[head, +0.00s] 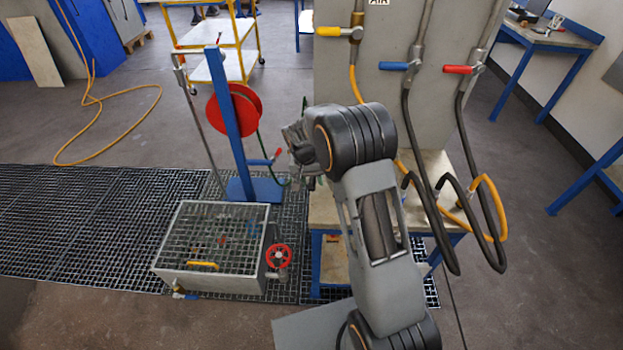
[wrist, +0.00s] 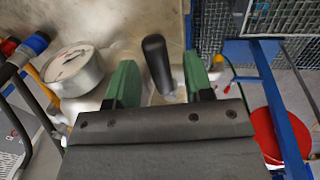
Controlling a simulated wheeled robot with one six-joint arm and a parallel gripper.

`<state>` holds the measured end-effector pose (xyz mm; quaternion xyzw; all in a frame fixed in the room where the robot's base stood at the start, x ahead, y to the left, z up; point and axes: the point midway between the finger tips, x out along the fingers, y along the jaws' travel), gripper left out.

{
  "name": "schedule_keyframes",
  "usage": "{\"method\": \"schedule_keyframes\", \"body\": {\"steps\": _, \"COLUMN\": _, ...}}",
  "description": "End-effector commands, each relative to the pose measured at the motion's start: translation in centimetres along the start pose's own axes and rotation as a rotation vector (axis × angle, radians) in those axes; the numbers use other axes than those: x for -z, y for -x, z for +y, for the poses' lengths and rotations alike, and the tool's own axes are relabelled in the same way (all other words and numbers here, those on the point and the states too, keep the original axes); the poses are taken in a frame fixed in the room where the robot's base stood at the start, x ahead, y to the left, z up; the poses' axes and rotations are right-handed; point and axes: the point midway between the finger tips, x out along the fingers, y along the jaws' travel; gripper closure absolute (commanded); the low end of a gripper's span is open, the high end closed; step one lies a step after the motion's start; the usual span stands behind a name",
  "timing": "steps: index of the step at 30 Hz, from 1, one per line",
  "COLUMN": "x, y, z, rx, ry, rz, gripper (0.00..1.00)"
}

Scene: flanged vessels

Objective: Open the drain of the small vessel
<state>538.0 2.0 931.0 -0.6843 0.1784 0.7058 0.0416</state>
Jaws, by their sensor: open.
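In the wrist view, a black rod-shaped handle (wrist: 157,62) sits between the two green fingers of my gripper (wrist: 160,75). The gripper is open, with a gap visible on both sides of the handle. The handle's lower end meets shiny metal, mostly hidden by the gripper body. A round gauge (wrist: 74,68) with a pale face stands left of the fingers. I cannot make out the small vessel as a whole or tell which part is its drain. In the head view my gripper (head: 300,150) is beside the bench, partly hidden by my wrist.
A panel (head: 395,110) with yellow, blue and red valve handles and hanging hoses stands behind my arm. A blue post with a red reel (head: 236,108) is left of my gripper. A grated tank (head: 215,250) with a red handwheel (head: 279,256) sits on the floor grating.

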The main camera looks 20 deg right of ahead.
Motion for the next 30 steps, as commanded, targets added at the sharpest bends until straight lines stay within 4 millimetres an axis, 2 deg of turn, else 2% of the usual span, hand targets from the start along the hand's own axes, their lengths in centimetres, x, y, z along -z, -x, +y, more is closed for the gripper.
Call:
{"method": "schedule_keyframes", "body": {"steps": 7, "x": 0.0, "y": -0.02, "z": 0.01, "rx": 0.0, "ry": 0.0, "rz": 0.0, "gripper": 0.55}}
{"method": "schedule_keyframes", "body": {"steps": 21, "x": 0.0, "y": 0.01, "z": 0.0, "rx": 0.0, "ry": 0.0, "rz": 0.0, "gripper": 1.0}}
{"method": "schedule_keyframes", "body": {"steps": 30, "x": 0.02, "y": 0.02, "z": 0.02, "rx": 0.0, "ry": -0.002, "rz": 0.0, "gripper": 1.0}}
